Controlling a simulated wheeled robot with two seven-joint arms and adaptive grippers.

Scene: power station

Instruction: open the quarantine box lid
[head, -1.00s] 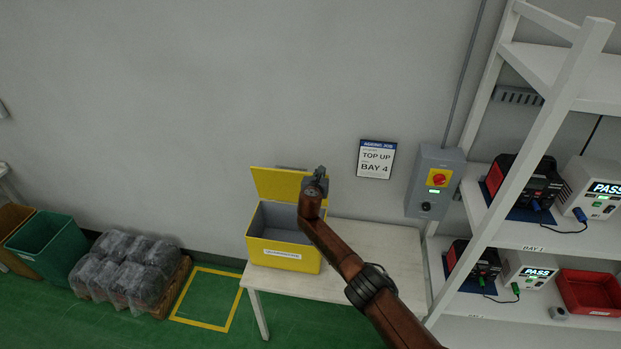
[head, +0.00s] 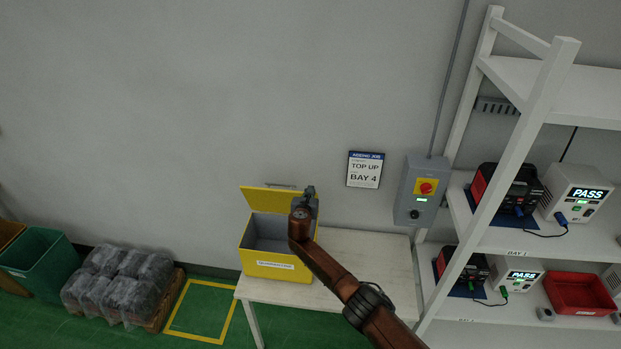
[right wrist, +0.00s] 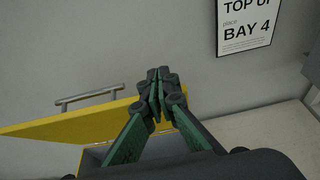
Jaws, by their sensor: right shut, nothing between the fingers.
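The yellow quarantine box (head: 278,266) sits on a white table (head: 370,262) against the wall. Its lid (head: 268,199) stands raised at the back, and the grey inside shows empty where visible. In the right wrist view the lid (right wrist: 70,122) is a tilted yellow panel with a grey bar handle (right wrist: 92,97). My right gripper (head: 308,191) is above the box's right side, beside the lid's right end. In the right wrist view the gripper (right wrist: 157,78) is shut with nothing between its fingers. Whether it touches the lid is unclear. My left gripper is not in view.
A white shelf (head: 530,120) with battery units, PASS testers and a red tray (head: 580,294) stands at the right. A grey switch box (head: 420,190) and a sign (head: 365,169) are on the wall. Wrapped goods (head: 118,285) and a green bin (head: 45,262) stand at the left.

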